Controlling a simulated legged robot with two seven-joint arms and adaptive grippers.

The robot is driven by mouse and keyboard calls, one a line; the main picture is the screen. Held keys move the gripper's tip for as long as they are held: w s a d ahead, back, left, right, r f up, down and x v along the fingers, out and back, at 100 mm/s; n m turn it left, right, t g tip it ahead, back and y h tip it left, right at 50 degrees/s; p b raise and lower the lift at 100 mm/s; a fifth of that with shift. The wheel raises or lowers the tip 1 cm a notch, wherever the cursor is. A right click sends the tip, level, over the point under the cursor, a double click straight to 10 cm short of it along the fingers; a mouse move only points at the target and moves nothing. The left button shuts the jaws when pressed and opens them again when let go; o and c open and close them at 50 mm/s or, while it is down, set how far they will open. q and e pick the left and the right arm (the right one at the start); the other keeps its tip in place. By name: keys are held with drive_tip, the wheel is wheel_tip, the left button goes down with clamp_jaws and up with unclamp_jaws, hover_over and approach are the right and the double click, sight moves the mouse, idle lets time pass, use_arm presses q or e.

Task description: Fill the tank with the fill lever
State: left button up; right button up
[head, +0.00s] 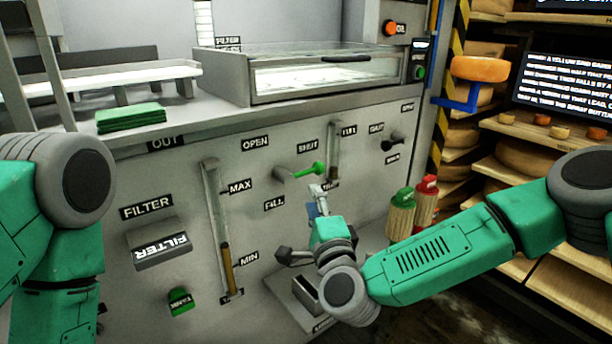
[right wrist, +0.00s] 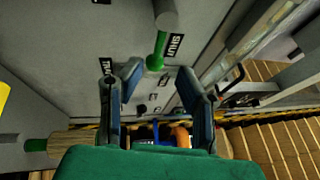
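The fill lever (head: 302,172) has a grey stem and a green handle and sits on the grey panel among the OPEN, SHUT and FILL labels. Its green handle points right, toward SHUT. My right gripper (head: 319,192) is just below the handle. In the right wrist view the fingers (right wrist: 160,90) are spread apart and empty, with the green handle (right wrist: 158,50) just beyond the tips. The tank gauge (head: 216,215) shows a brown column up to about the MIN label. My left gripper is out of view; only its arm shows at the left edge.
A FILTER box (head: 158,242) and a green TANK piece (head: 180,301) are on the panel, left. A second gauge (head: 334,150) and black-knobbed lever (head: 394,143) are to the right. Green-topped (head: 402,212) and red-topped (head: 425,200) cylinders stand near my right forearm. Cheese shelves line the right.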

sight(308, 173)
drive_tip(key=shift+b+x, duration=1.25)
drive_tip(key=shift+x, duration=3.75)
drive_tip(key=shift+d+f, duration=0.2)
drive_tip(key=shift+d, duration=0.05)
drive_tip(key=shift+d, duration=0.15)
clamp_jaws()
drive_tip(key=shift+d, duration=0.1)
